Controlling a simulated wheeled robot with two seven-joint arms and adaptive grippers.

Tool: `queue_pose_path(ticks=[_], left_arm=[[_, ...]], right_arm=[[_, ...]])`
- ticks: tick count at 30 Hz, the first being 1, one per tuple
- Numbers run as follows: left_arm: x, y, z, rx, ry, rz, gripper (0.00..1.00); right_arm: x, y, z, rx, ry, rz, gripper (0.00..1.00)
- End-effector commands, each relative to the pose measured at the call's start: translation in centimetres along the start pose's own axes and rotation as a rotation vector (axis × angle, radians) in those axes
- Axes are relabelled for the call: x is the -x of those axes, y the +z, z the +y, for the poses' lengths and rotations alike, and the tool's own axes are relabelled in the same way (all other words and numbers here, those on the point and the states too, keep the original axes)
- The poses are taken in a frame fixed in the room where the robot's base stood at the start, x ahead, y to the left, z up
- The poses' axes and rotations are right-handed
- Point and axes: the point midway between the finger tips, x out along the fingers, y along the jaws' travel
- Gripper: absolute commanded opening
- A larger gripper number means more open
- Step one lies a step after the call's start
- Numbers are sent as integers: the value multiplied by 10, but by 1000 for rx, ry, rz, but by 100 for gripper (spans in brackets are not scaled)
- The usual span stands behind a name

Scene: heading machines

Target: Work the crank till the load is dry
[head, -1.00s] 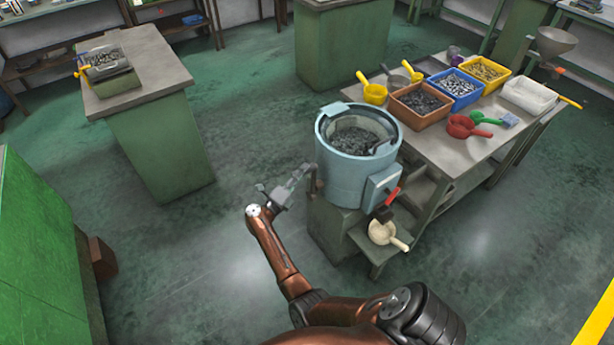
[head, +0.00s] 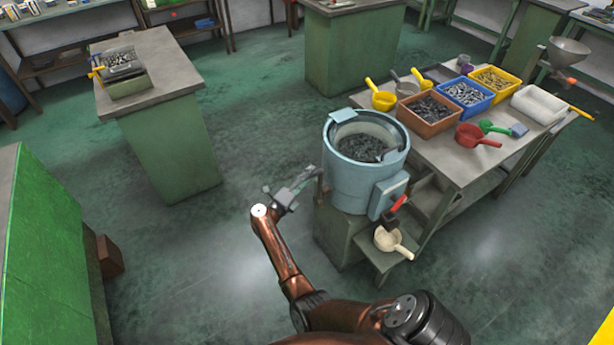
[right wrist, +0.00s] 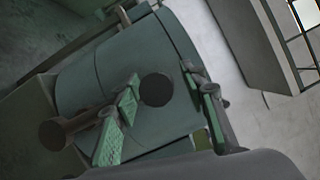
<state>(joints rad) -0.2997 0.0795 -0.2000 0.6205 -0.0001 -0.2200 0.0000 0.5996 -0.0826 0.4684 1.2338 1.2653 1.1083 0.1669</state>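A light blue drum machine (head: 352,185) stands in the middle of the head view, its open top showing a dark grey load (head: 362,147). Whether the load is wet cannot be told. A brownish crank part (head: 320,184) stands at the drum's left side. My right gripper (head: 303,181) is beside it. In the right wrist view, my right gripper (right wrist: 160,115) has its green-padded fingers apart, with a dark round knob (right wrist: 156,89) showing between them; contact is not visible. A brown round end on a bar (right wrist: 52,134) lies to the left. My left gripper is out of view.
A red-handled lever (head: 398,203) and a cream scoop (head: 388,240) are at the machine's right front. A table (head: 445,158) with bins and scoops stands to the right. A bench (head: 160,85) with a smaller device (head: 122,66) stands left. Open floor lies between.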

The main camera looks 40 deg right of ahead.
Motion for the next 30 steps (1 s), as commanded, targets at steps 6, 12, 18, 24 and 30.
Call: queue_pose_path(ticks=[6, 12, 18, 24, 30], left_arm=[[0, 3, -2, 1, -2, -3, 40], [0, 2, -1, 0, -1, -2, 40], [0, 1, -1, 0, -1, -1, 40], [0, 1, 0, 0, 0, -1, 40], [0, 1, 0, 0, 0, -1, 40]], right_arm=[[1, 0, 0, 0, 0, 1, 39], [25, 0, 1, 0, 3, -1, 39], [57, 0, 1, 1, 2, -1, 39], [73, 0, 0, 0, 0, 1, 39], [75, 0, 0, 0, -1, 1, 39]])
